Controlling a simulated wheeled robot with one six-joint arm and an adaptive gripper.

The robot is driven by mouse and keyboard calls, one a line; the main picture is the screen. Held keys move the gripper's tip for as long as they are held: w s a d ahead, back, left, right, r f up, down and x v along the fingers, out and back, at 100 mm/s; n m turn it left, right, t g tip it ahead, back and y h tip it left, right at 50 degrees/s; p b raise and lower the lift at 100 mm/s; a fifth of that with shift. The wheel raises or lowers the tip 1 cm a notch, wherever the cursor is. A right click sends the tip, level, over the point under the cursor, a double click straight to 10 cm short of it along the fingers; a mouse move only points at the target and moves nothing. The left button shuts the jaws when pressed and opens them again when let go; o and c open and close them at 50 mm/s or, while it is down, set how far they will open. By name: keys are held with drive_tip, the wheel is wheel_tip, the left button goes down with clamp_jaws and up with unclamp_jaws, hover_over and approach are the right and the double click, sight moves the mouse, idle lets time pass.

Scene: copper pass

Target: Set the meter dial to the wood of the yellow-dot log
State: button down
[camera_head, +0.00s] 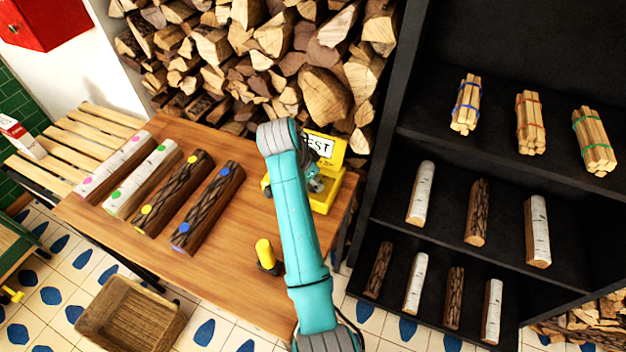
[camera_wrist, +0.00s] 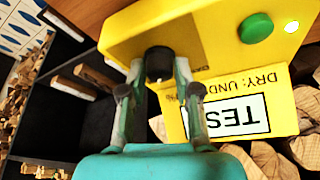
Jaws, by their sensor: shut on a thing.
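The yellow meter (camera_head: 338,190) stands at the right end of the wooden table, partly hidden behind my teal arm. In the wrist view its yellow face (camera_wrist: 220,30) fills the upper part, with a black dial (camera_wrist: 158,62), a green button (camera_wrist: 256,27), a lit lamp (camera_wrist: 291,26) and a sign reading "TES" (camera_wrist: 232,117). My gripper (camera_wrist: 155,82) is shut on the dial, one finger on each side. The dial's marks are mostly hidden. The yellow-dot log (camera_head: 172,196) lies on the table and has dark, rough bark.
Pink-dot (camera_head: 115,168) and green-dot (camera_head: 142,178) pale logs and a blue-dot dark log (camera_head: 208,208) lie alongside. A yellow-handled tool (camera_head: 265,252) stands near the table's front edge. A black shelf (camera_head: 385,200) with logs and bundles stands right. A wooden crate (camera_head: 130,318) sits below.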

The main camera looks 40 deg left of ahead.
drive_tip(key=shift+n, duration=0.4)
drive_tip(key=n+y, duration=0.1)
drive_tip(key=n, duration=0.1)
drive_tip(key=shift+n, duration=0.4)
drive_tip(key=n, duration=0.2)
drive_tip(key=n+y, duration=0.1)
drive_tip(key=shift+d+n+y, duration=0.15)
drive_tip(key=shift+n+y, duration=0.15)
drive_tip(key=shift+n, duration=0.1)
drive_tip(key=n+g+y, duration=0.1)
drive_tip(key=n, duration=0.2)
drive_tip(key=n+g+y, duration=0.1)
drive_tip(key=n, duration=0.2)
drive_tip(key=shift+n, duration=0.3)
drive_tip(key=c, duration=0.8)
unclamp_jaws()
drive_tip(key=shift+w, duration=0.1)
